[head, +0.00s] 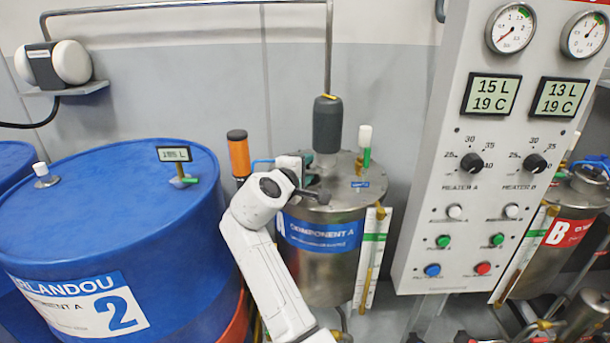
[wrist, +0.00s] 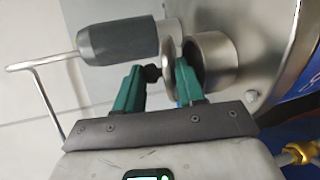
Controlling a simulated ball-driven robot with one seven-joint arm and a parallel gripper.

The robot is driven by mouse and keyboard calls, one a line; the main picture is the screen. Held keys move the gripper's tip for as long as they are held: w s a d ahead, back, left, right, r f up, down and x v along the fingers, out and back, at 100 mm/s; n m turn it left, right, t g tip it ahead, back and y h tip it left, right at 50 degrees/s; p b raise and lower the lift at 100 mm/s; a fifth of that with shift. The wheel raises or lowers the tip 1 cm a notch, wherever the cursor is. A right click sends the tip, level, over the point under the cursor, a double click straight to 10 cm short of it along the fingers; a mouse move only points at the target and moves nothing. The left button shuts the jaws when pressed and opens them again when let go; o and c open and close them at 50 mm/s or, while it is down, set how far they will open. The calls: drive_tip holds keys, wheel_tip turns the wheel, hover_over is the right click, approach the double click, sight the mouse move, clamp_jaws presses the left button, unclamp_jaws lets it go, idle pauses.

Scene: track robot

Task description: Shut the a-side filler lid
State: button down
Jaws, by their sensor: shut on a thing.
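The steel Component A tank (head: 325,255) stands at the middle of the head view with a blue label. In the wrist view the round filler lid (wrist: 168,52) stands open, edge-on, beside the short steel filler neck (wrist: 210,60). My gripper (wrist: 167,78) is shut on the lid, with one green finger on each side of the disc. A black knob (wrist: 152,72) shows at the left finger's tip. The right finger lies between the lid and the neck's mouth.
A dark grey motor (head: 327,122) rises from the tank top close to my gripper, with a pipe above. The control panel (head: 485,200) stands right, before the B tank (head: 565,232).

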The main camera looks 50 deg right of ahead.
drive_tip(key=shift+a+h+b, duration=0.1)
drive_tip(key=shift+h+b, duration=0.4)
drive_tip(key=shift+b, duration=0.1)
drive_tip(key=c, duration=1)
unclamp_jaws()
drive_tip(key=shift+o, duration=0.7)
drive_tip(key=shift+f, duration=0.15)
drive_tip(key=shift+s+f, duration=0.1)
